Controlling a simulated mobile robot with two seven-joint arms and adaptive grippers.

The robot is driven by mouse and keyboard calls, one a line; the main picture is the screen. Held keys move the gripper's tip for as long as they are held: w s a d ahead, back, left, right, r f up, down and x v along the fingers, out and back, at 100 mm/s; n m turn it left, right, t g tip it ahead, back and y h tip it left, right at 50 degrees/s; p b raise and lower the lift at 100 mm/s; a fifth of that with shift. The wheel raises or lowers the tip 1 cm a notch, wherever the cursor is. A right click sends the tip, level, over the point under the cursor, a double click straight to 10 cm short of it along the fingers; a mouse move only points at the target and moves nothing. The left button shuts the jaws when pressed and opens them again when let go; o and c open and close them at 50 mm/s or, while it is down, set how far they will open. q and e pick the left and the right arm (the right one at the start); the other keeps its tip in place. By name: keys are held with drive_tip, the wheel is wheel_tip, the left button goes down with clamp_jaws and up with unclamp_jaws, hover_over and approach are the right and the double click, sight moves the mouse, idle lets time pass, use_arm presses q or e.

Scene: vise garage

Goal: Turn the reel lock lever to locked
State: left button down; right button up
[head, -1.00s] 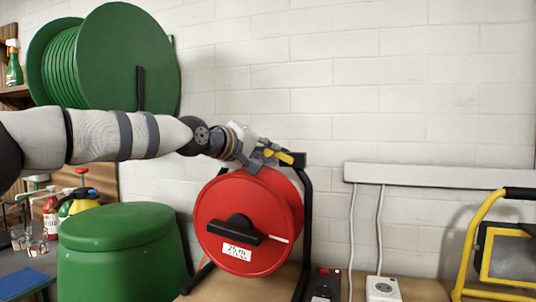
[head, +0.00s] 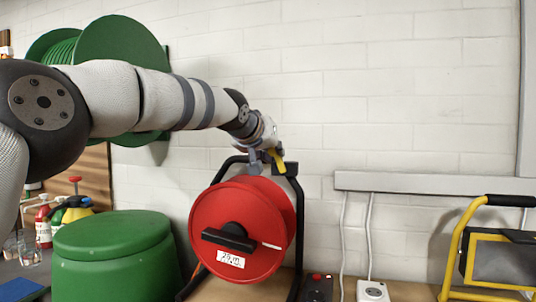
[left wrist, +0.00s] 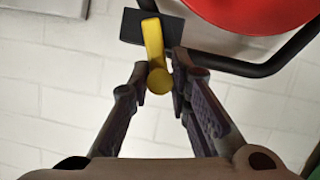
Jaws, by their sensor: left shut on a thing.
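The red cable reel (head: 235,215) stands upright in a black tube frame on the bench, with a black handle and a white label on its face. The yellow lock lever (head: 278,161) sits at the top of the frame and slants steeply down to the right. My left gripper (head: 266,162) is at the lever. In the left wrist view, the lever (left wrist: 153,42) runs up from between the fingertips of my left gripper (left wrist: 157,85) to a dark plate. The gripper is shut on the lever's rounded end. My right gripper is not in view.
A green drum (head: 115,255) stands left of the reel, and a large green hose reel (head: 128,45) hangs behind my left arm. A white socket (head: 372,292) and a yellow-framed work lamp (head: 490,255) are to the right. The wall above the reel is clear.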

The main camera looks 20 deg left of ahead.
use_arm(q)
drive_tip(key=d+m+y, duration=0.1)
drive_tip(key=m+y, duration=0.1)
drive_tip(key=m, duration=0.1)
drive_tip(key=shift+d+f, duration=0.1)
drive_tip(key=shift+d, duration=0.25)
drive_tip(key=shift+y, duration=0.3)
idle(0.3)
drive_tip(key=c, duration=1.5)
unclamp_jaws()
drive_tip(key=shift+w, duration=0.1)
drive_tip(key=shift+d+r, duration=0.1)
drive_tip(key=shift+r, duration=0.1)
drive_tip(key=v, duration=0.7)
drive_tip(key=shift+s+f, duration=0.1)
drive_tip(key=shift+s, duration=0.2)
